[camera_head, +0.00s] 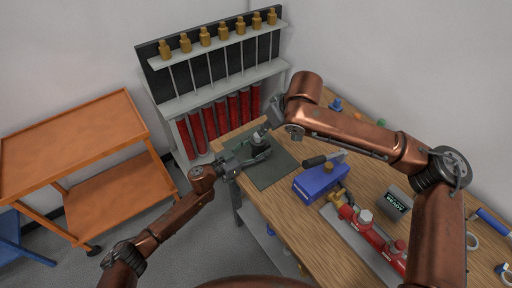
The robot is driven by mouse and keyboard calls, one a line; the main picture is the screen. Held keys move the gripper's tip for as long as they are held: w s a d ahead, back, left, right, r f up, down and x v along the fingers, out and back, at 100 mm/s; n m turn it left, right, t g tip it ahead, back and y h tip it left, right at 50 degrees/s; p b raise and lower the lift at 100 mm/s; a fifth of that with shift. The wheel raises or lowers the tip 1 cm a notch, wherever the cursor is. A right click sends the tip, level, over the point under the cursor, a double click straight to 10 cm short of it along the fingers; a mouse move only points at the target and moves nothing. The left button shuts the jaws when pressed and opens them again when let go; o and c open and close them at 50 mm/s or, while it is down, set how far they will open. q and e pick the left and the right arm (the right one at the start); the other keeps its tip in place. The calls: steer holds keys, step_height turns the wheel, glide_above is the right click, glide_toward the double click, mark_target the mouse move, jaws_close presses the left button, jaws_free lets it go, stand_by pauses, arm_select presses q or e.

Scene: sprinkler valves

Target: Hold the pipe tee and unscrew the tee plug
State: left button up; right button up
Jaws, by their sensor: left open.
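A small grey fitting, seemingly the pipe tee (260,151), stands on a dark mat (270,174) at the table's far left corner. A lighter piece at its top, possibly the tee plug (258,137), is too small to make out clearly. My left gripper (243,160) comes in from the left with open jaws, close beside the tee; I cannot tell whether it touches. My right gripper (268,124) reaches down from above, just over the top of the fitting. Its fingers are small and partly hidden, so I cannot tell their state.
A blue box (320,182) and a dark-handled tool (316,160) lie right of the mat. A red valve assembly (372,234) and a small display (397,203) stand further right. A rack with red tubes (213,122) stands behind; an orange cart (75,140) is at left.

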arm_select(q)
steer(key=shift+c, duration=0.4)
jaws_close()
steer(key=c, duration=0.6)
jaws_free()
steer(key=shift+c, duration=0.2)
steer(key=c, duration=0.7)
